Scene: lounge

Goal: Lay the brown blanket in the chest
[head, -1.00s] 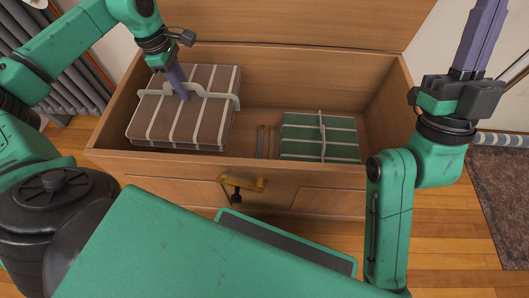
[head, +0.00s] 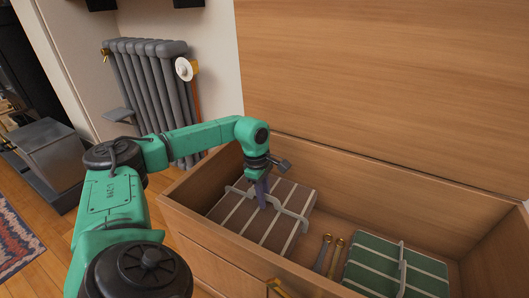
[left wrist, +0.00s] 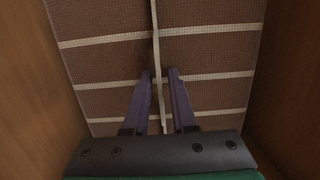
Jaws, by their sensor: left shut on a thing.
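The brown blanket (head: 240,217), folded with pale stripes and a pale carrying strap, is within the left part of the open wooden chest (head: 205,262). My left gripper (head: 262,205) reaches down from above and is shut on the strap. In the left wrist view, its purple fingers (left wrist: 160,74) stand on either side of the pale strap, over the blanket (left wrist: 210,65), with wooden walls at both sides. Whether the blanket's underside touches the chest floor is hidden. My right gripper is out of view.
A green striped blanket (head: 400,268) lies in the right part of the chest. Two slim metal tools (head: 337,258) lie between the blankets. The raised lid (head: 380,80) stands behind. A grey radiator (head: 150,85) is at the wall to the left.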

